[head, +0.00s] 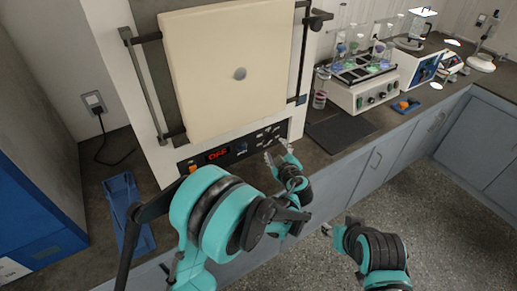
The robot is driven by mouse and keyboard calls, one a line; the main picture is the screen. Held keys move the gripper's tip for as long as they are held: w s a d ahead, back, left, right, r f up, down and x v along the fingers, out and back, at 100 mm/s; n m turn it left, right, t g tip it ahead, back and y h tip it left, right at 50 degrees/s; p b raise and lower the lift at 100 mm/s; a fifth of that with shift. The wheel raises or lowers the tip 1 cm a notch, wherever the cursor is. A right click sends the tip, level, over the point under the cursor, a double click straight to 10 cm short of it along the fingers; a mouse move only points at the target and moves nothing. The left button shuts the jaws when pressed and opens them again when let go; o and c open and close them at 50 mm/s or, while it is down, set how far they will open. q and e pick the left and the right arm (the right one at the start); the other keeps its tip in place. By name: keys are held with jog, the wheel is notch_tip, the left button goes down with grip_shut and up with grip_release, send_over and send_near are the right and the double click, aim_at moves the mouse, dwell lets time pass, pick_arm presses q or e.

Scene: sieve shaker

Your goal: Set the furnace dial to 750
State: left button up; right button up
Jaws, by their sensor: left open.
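The furnace (225,75) stands on the counter with its cream door facing me and closed. Its dark control panel (255,143) runs below the door, with a red display (217,154) reading "OFF" and an orange switch (193,169) at the left. A small dark dial (241,149) appears just right of the display; its setting is too small to read. My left gripper (277,153) is open and empty, just in front of the panel's right part, right of the dial. My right gripper (328,230) is low at the right, over the floor, away from the furnace; its fingers are hardly visible.
A blue tray (128,215) lies on the counter left of the furnace. A dark mat (341,132) lies to the right, beside a white shaker (365,92) holding several flasks. A wall socket (94,102) with a black cable is at the left. The floor in front is clear.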

aim_at(271, 140)
pick_arm(q)
jog(key=b+x, duration=0.1)
jog(key=x, duration=0.2)
jog(key=b+x, duration=0.1)
jog(key=x, duration=0.2)
jog(key=shift+w+d+f, duration=0.15)
jog(key=shift+w+f, duration=0.1)
jog(key=shift+f, duration=0.05)
jog(key=shift+w+f+b, duration=0.1)
jog(key=shift+w+b, duration=0.2)
jog(key=shift+w, duration=0.35)
jog(key=c, duration=1.2)
